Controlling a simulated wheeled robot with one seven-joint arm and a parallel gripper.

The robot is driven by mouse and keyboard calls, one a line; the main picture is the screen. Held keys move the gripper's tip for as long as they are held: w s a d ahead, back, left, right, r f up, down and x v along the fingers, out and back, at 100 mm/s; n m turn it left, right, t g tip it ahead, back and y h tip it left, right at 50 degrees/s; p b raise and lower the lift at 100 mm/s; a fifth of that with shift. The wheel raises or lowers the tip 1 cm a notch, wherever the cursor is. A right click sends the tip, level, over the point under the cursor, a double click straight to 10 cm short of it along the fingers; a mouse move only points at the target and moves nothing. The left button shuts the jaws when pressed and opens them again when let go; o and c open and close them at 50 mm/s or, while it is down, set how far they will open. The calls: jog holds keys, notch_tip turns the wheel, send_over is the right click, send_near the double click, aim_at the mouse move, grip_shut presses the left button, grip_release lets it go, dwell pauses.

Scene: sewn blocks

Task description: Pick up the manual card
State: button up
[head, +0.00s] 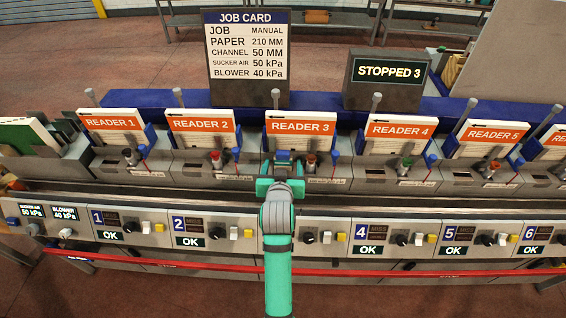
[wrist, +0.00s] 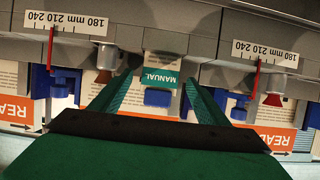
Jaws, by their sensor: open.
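The manual card, a teal piece marked MANUAL, shows in the wrist view (wrist: 160,77) at the top centre, between the fingers. A blue block (wrist: 157,98) sits just below it in that picture. My gripper (wrist: 159,84) is open, with one green finger on each side of the card. I cannot tell whether the fingers touch it. In the head view my gripper (head: 283,172) is in front of the Reader 3 station, and my own arm hides much of what lies there.
Reader stations stand in a row, including Reader 2 (head: 201,124), Reader 3 (head: 301,123) and Reader 4 (head: 401,128). A job card board (head: 246,58) and a sign reading STOPPED 3 (head: 389,73) stand behind. A red bar (head: 200,263) runs along the front.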

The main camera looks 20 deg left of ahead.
jog(key=shift+w+a+f, duration=0.1)
jog(key=shift+w, duration=0.1)
jog(key=c, duration=1.2)
jog(key=shift+c, duration=0.2)
